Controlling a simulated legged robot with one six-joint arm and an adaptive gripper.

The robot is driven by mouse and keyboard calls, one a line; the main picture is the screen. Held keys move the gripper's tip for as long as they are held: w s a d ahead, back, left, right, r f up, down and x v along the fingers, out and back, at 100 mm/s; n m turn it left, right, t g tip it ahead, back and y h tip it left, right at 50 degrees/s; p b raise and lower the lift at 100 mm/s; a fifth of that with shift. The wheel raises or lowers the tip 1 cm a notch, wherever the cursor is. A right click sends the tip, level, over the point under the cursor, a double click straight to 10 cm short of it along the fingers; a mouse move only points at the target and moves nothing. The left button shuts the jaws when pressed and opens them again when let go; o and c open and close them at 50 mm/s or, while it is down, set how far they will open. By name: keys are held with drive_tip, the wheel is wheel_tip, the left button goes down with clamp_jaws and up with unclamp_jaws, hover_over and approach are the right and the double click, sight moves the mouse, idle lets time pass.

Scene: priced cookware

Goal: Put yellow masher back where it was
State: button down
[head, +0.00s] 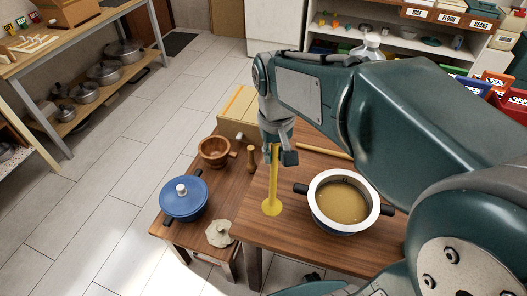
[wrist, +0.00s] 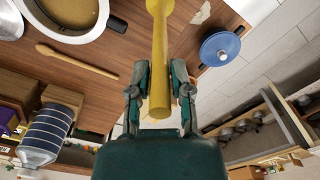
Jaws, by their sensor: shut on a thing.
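The yellow masher (head: 272,190) stands roughly upright in the head view, its round foot low over the wooden table near the left edge. Whether the foot touches the table I cannot tell. My gripper (head: 278,152) is shut around the upper part of its handle. The wrist view shows the masher (wrist: 160,55) between the two fingers of my gripper (wrist: 161,88), its far end cut off by the frame. A white pot (head: 318,214) of brown contents stands on the table, right of the masher and apart from it.
A blue lidded pot (head: 183,202), wooden mortar (head: 214,150), pestle (head: 251,158) and pale crumpled item (head: 219,234) sit on the lower surface at left. A wooden spoon (wrist: 75,60) lies behind the white pot. Shelves with pots (head: 103,72) stand far left.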

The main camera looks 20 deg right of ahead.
sight(273, 181)
drive_tip(key=w+f, duration=0.4)
drive_tip(key=f, duration=0.4)
drive_tip(key=shift+d+f, duration=0.1)
drive_tip(key=c, duration=0.5)
unclamp_jaws()
drive_tip(key=shift+c, duration=0.2)
